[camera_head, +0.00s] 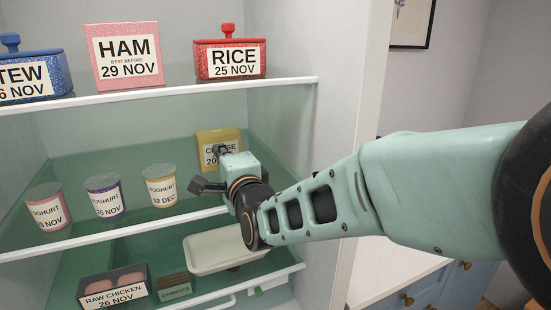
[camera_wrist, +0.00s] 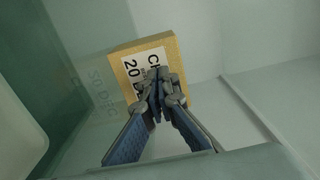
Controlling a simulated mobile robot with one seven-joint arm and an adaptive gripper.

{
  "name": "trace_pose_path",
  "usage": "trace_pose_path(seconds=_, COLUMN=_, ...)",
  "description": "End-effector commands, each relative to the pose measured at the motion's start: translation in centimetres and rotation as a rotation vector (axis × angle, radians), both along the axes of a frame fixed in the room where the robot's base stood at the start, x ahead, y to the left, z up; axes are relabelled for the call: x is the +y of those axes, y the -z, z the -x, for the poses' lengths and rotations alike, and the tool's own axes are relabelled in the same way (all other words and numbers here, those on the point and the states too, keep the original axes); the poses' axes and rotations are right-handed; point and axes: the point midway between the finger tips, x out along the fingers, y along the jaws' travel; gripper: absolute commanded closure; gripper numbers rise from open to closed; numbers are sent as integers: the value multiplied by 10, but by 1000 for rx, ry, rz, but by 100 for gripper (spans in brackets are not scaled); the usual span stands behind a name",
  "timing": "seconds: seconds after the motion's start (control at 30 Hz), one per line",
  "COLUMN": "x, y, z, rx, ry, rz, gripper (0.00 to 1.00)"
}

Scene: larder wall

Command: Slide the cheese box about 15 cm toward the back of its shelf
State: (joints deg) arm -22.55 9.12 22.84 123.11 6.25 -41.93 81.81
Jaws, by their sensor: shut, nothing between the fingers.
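The cheese box (camera_head: 207,138) is a yellow box with a white label. It stands upright on the middle green glass shelf (camera_head: 105,160), at the right side. In the wrist view the cheese box (camera_wrist: 173,45) is straight beyond my fingertips. My gripper (camera_head: 222,152) is shut and empty, with its fingertips at the front of the box and covering part of the label. In the wrist view my gripper (camera_wrist: 158,76) overlaps the label. I cannot tell whether the tips touch the box.
Three yoghurt cups (camera_head: 103,196) stand on the same shelf to the left. The ham box (camera_head: 127,55) and red rice container (camera_head: 230,59) stand on the shelf above. A white tray (camera_head: 215,252) and raw chicken (camera_head: 112,287) are below. The cabinet wall is close on the right.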

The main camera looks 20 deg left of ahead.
Motion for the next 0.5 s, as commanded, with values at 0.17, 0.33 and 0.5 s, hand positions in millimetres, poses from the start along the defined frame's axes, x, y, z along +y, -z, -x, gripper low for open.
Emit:
trace_pose_path(seconds=0.17, x=13, y=5, z=-15, rx=-2, ry=0, rz=-1, gripper=100)
trace_pose_path(seconds=0.33, x=18, y=2, z=-21, rx=0, ry=0, rz=0, gripper=100)
trace_pose_path(seconds=0.5, x=18, y=0, z=-21, rx=0, ry=0, rz=0, gripper=100)
